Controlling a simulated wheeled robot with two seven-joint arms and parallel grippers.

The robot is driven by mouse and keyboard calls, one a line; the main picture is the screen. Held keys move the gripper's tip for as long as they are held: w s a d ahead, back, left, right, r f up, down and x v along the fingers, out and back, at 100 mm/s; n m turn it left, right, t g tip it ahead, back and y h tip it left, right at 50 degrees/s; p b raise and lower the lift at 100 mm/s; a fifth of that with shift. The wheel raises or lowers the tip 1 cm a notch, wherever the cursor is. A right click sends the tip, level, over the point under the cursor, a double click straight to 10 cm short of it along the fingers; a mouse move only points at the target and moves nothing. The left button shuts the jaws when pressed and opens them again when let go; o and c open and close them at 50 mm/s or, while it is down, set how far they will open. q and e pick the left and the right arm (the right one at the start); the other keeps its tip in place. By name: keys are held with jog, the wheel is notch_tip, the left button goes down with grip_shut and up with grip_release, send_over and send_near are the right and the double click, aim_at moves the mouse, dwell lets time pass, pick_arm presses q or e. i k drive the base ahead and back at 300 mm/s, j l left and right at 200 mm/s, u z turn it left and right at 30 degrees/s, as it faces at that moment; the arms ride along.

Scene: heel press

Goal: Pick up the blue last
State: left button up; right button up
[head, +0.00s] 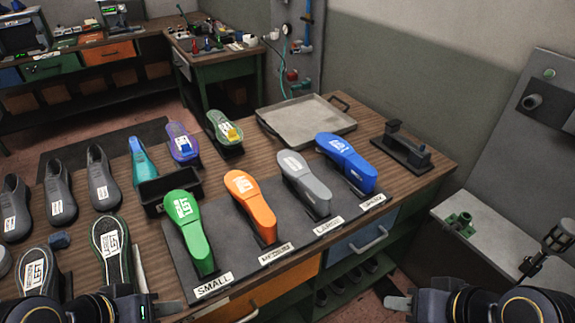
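The blue last (346,162) lies sole up on a stand at the right end of a dark mat (235,250), with white print on it. A grey last (303,178), an orange last (250,203) and a green last (187,228) stand in the same row to its left. My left gripper (160,307) is at the bottom edge, left of centre, in front of the bench. My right gripper (398,303) is at the bottom edge, right of centre. Both are apart from the blue last, and their finger gaps are not clear.
Behind the row are a metal tray (306,122), a black bin (168,190) and translucent shoe shapes. A dark fixture (402,150) stands right of the blue last. Grey shoes (60,190) fill the left side. A machine (520,210) stands at right.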

aim_at(358, 171)
jog(key=u, duration=2.8)
jog(key=z, duration=1.2)
jog(key=l+z, duration=0.15)
jog(key=l, duration=0.4)
jog(key=i+l+z, duration=0.1)
jog(key=l, duration=0.4)
jog(key=i+l+z, duration=0.15)
jog(key=l, duration=0.35)
jog(key=k+l, duration=0.05)
